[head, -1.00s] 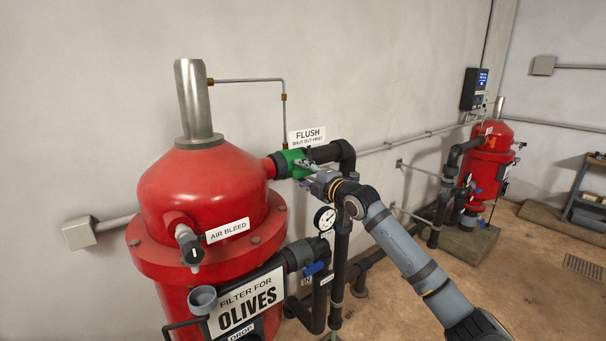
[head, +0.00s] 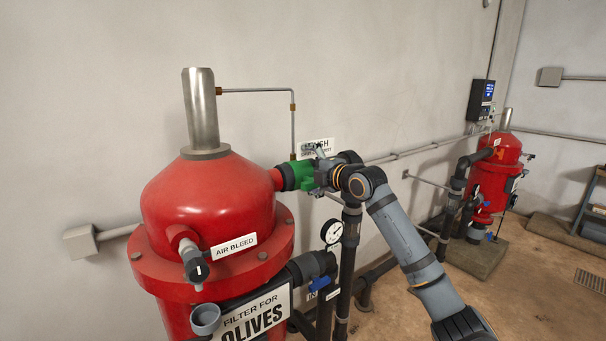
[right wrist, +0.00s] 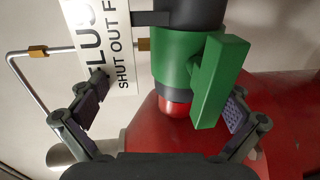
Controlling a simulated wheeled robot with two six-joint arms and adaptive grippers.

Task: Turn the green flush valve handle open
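The green flush valve (head: 303,175) sits on the pipe at the right of the red filter tank, beside the FLUSH label (head: 326,145). In the right wrist view its green handle (right wrist: 220,82) is a thick bar lying along the valve body. My right gripper (head: 322,165) is at the valve. The right wrist view shows its two fingers (right wrist: 165,108) spread wide, one on each side of the valve and handle. The right finger is close to the handle; I cannot tell whether it touches. The gripper partly hides the valve and handle in the head view. My left gripper is out of view.
The red filter tank (head: 205,215) stands left of the valve, with the air bleed tap (head: 193,262) in front. A black vertical pipe (head: 349,245) and a pressure gauge (head: 332,231) are just below my right gripper. The wall is close behind. Open floor (head: 400,316) lies to the right.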

